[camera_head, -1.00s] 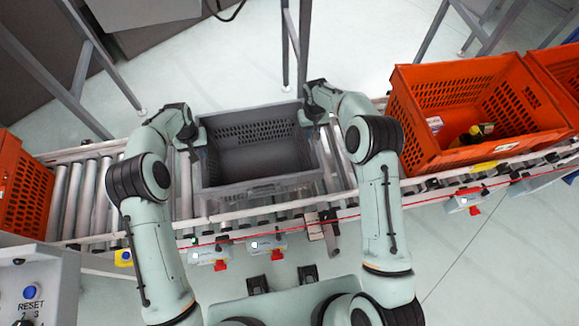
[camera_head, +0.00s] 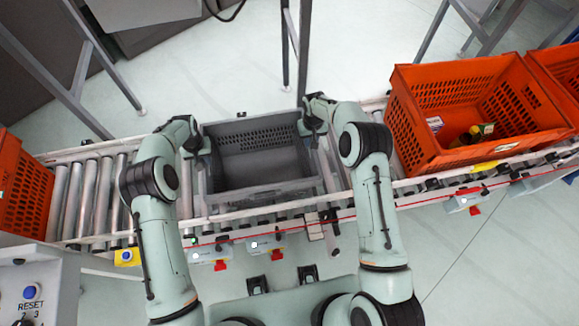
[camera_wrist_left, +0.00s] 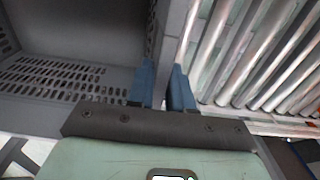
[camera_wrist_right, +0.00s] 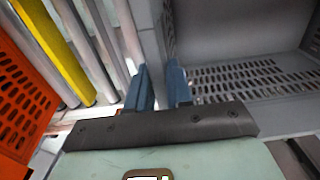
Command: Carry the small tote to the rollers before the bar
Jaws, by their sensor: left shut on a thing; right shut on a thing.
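The small grey tote (camera_head: 262,190) is in the middle of the head view, over the conveyor rollers (camera_head: 88,195), with its open top up and empty inside. My left gripper (camera_head: 194,147) is shut on its left side wall, and my right gripper (camera_head: 309,126) is shut on its right side wall. In the left wrist view the blue fingers (camera_wrist_left: 162,88) straddle the grey wall (camera_wrist_left: 172,35). In the right wrist view the fingers (camera_wrist_right: 160,88) do likewise. I cannot tell whether the tote's base touches the rollers. A yellow bar (camera_wrist_right: 62,55) shows among the rollers in the right wrist view.
A large orange tote (camera_head: 430,150) holding a few items stands right on the conveyor, with another orange tote (camera_head: 555,75) behind it. An orange tote (camera_head: 20,190) stands at the far left. Bare rollers lie left of the grey tote; a narrow bare stretch lies right.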

